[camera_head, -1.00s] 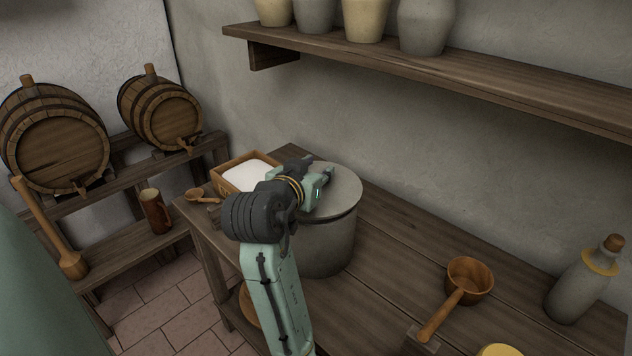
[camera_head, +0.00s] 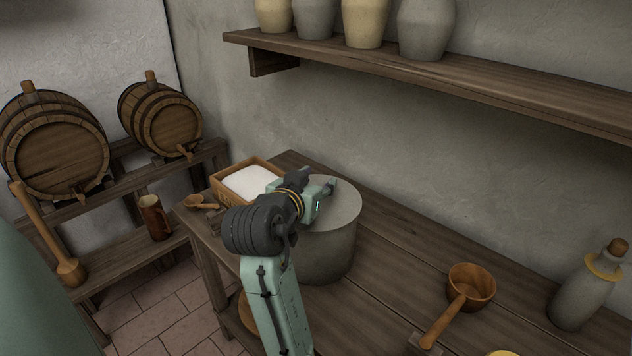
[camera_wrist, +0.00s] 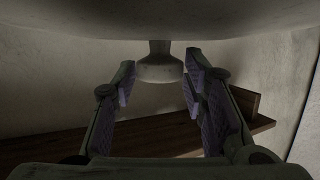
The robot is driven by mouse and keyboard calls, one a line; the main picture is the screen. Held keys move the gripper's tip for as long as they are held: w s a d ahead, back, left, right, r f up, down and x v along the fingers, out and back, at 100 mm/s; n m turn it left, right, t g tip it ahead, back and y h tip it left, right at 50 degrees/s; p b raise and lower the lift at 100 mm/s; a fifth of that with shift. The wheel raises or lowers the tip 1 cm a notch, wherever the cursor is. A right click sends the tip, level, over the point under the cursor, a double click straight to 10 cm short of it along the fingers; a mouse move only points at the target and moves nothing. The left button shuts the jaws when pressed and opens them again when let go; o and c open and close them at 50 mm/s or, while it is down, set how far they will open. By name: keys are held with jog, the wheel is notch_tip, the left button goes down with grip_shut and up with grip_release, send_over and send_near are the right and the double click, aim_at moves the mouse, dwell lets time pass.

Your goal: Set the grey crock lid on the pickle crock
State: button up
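The grey crock lid (camera_head: 342,212) lies level on top of the grey pickle crock (camera_head: 328,255), with no gap showing between them in the head view. My gripper (camera_head: 330,186) reaches in sideways just above the lid. In the wrist view the lid is a pale disc (camera_wrist: 220,18) across the top, and its knob (camera_wrist: 160,68) points down the picture. My arm hides the lid's left part in the head view.
A wooden box of white stuff (camera_head: 222,192) and a small wooden spoon (camera_head: 200,202) are left of the crock. A wooden ladle (camera_head: 471,287) and a stoppered bottle (camera_head: 585,290) stand right on the table. A shelf (camera_head: 500,90) with jars runs above. The bench between crock and ladle is clear.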

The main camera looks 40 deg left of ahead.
jog(key=shift+o, duration=0.8)
jog(key=shift+r, duration=0.45)
jog(key=shift+s+r+p, duration=0.2)
jog(key=shift+r+p, duration=0.1)
jog(key=b+v, duration=0.1)
jog(key=v, duration=1)
jog(key=shift+s, duration=0.25)
jog(key=shift+d, duration=0.15)
